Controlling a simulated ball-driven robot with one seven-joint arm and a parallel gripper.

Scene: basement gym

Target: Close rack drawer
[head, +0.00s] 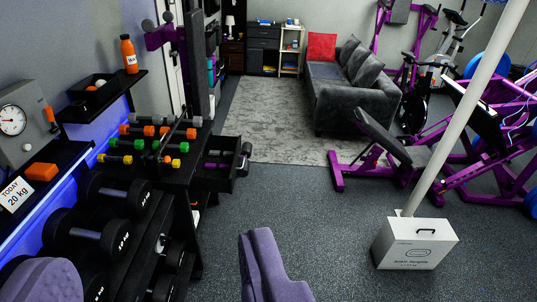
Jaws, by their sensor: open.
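The rack drawer (226,183) stands pulled out from the right side of the black dumbbell rack (178,190). It is a black open-topped box, and small dumbbells with dark and purple parts lie inside it. A dark piece stands at its right end; I cannot tell whether it is a handle. My gripper (150,250) shows as two purple-grey fingers at the bottom of the view, spread wide apart. They hold nothing that I can see. The drawer lies beyond and above the fingers in the picture, apart from them.
Large black dumbbells (86,233) fill the near rack shelf; small coloured ones lie on its top. A white box (414,243) with a pole stands at right. A purple bench (382,150) and grey sofa (345,100) stand farther back. Floor right of the drawer is clear.

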